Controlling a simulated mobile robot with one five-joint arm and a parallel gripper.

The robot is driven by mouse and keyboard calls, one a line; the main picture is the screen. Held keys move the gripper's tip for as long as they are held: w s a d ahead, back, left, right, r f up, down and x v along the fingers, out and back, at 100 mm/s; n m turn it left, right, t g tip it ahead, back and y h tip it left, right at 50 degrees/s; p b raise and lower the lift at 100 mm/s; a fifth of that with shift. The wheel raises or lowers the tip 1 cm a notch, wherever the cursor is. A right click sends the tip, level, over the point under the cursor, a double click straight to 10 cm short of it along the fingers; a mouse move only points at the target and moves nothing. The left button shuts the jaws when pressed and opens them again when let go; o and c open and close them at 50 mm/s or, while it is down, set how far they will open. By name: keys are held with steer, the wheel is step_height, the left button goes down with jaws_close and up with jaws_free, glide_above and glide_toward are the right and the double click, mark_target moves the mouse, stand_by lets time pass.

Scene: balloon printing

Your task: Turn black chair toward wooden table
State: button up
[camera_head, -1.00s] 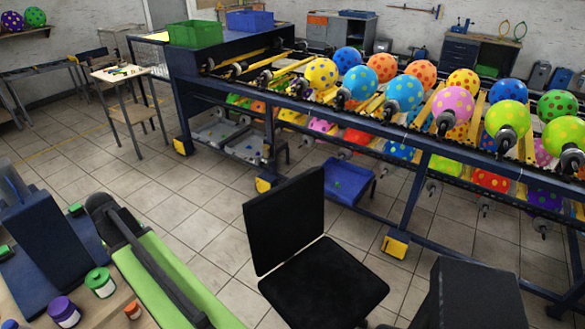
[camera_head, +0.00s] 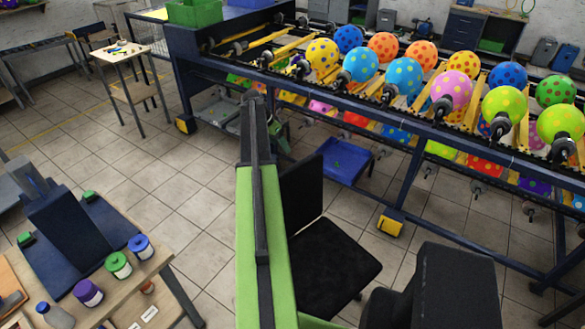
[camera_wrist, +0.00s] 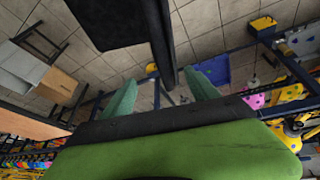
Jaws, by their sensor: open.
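The black chair (camera_head: 335,262) stands on the tiled floor. Its seat lies on the near right side of its upright backrest (camera_head: 304,185), whose left part is hidden behind my green and black arm. In the head view my fingertips are hidden. In the wrist view my open gripper (camera_wrist: 160,77) shows two teal fingers set apart. A dark upright bar, probably the backrest's edge, shows between them; contact is unclear. A dark panel (camera_wrist: 105,20) beside it looks like the seat. A wooden table (camera_head: 118,292) with paint jars is at the lower left.
A long dark rack (camera_head: 400,128) with balloons runs behind the chair, with a blue bin (camera_head: 345,161) below. A black box-like block (camera_head: 445,285) is close on the chair's right. A small wooden table (camera_head: 122,50) stands farther back left. The floor (camera_head: 190,185) between is clear.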

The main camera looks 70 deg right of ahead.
mark_target(294, 168)
steer(key=b+x, duration=1.2)
steer(key=x, duration=0.3)
steer(key=shift+w+a+b, duration=0.1)
steer(key=shift+b, duration=0.25)
steer(key=shift+f, duration=0.35)
steer(key=shift+r, duration=0.1)
jaws_close()
